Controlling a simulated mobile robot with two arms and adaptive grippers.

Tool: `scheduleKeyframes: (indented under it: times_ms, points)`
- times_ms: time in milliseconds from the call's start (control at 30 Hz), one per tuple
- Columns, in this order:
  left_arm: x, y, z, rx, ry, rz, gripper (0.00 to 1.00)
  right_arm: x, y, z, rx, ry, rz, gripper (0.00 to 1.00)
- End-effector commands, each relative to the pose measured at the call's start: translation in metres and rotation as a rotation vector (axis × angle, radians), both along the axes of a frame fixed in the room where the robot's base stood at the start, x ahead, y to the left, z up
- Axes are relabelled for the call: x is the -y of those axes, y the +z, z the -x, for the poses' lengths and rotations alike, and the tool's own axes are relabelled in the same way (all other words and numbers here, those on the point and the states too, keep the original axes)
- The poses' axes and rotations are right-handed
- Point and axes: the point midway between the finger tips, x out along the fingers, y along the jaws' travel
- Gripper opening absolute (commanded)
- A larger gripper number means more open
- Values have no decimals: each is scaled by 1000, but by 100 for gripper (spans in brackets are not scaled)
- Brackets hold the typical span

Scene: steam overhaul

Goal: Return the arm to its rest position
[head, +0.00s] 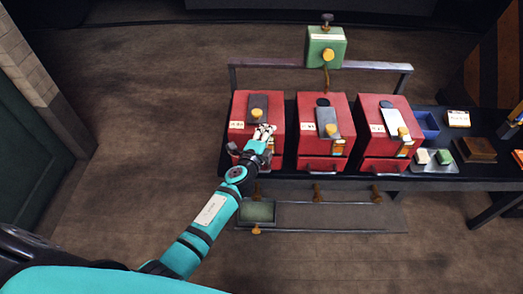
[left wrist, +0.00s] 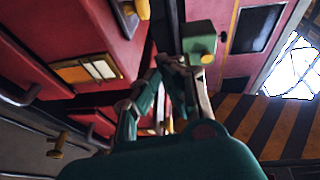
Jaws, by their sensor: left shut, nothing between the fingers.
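My left gripper (head: 263,133) is shut and empty at the end of my teal arm. In the head view it overlaps the front right edge of the leftmost red box (head: 242,107); I cannot tell whether it touches it. The closed fingers also show in the left wrist view (left wrist: 178,64), with red panels close by on the left. My right gripper is not in view.
Two more red boxes (head: 312,103) (head: 373,103) stand to the right on a dark bench (head: 440,180). A green box (head: 326,42) sits above on a rail. Small items, a blue bin (head: 427,121) and a tray (head: 421,167), lie at right. The floor at left is clear.

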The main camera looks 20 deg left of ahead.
Motion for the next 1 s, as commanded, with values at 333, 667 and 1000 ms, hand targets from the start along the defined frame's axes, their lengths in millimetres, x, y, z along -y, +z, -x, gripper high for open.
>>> scheduleKeyframes:
  times_ms: [333,667,1000]
  points:
    - [-3,7,60,-1,0,-1,0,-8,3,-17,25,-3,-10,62]
    - [-4,10,79,1,0,0,0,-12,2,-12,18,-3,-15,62]
    - [-15,-104,113,-243,60,171,0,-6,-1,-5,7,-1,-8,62]
